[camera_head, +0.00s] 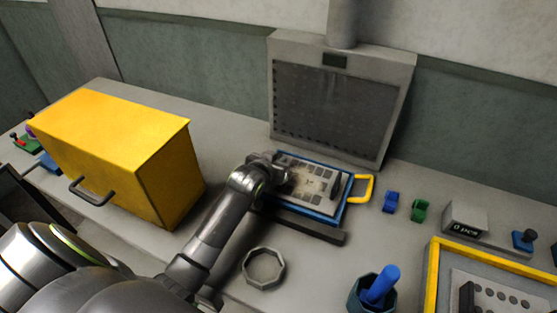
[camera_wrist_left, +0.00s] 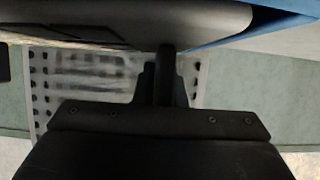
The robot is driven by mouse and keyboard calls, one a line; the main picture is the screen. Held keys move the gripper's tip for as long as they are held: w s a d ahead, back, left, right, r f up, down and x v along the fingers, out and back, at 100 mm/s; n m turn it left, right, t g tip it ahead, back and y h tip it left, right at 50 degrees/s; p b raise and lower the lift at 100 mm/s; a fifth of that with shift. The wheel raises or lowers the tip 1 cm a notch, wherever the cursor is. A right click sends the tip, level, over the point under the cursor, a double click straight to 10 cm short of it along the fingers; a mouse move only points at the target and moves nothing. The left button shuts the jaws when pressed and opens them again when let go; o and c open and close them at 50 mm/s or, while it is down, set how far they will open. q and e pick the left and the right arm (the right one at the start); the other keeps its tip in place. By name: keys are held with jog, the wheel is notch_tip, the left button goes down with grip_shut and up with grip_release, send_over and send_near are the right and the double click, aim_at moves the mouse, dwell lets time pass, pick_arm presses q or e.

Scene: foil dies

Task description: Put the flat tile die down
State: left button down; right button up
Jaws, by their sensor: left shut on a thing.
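The flat tile die (camera_head: 308,187) is a pale plate with rows of small square tiles and a dark upright handle near its right end. It lies level within a blue-edged tray (camera_head: 322,217) in front of the grey panel. My left gripper (camera_head: 281,177) reaches over its left end and is shut on it, seemingly at a second handle that my wrist hides. In the left wrist view my gripper (camera_wrist_left: 165,75) is closed around a dark upright bar beneath a grey surface. Whether the die touches the tray bottom cannot be told. My right gripper is out of view.
A yellow box (camera_head: 120,150) stands left of my arm. A grey ring (camera_head: 263,268) and a cup with a blue rod (camera_head: 372,293) sit in front. A yellow handle (camera_head: 361,188) juts from the tray's right. A yellow frame (camera_head: 432,275) holds another plate at right.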

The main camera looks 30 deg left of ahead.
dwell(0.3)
pick_arm(q)
jog(key=c, duration=1.5)
grip_release()
jog(key=shift+f, duration=0.15)
jog(key=v, duration=1.2)
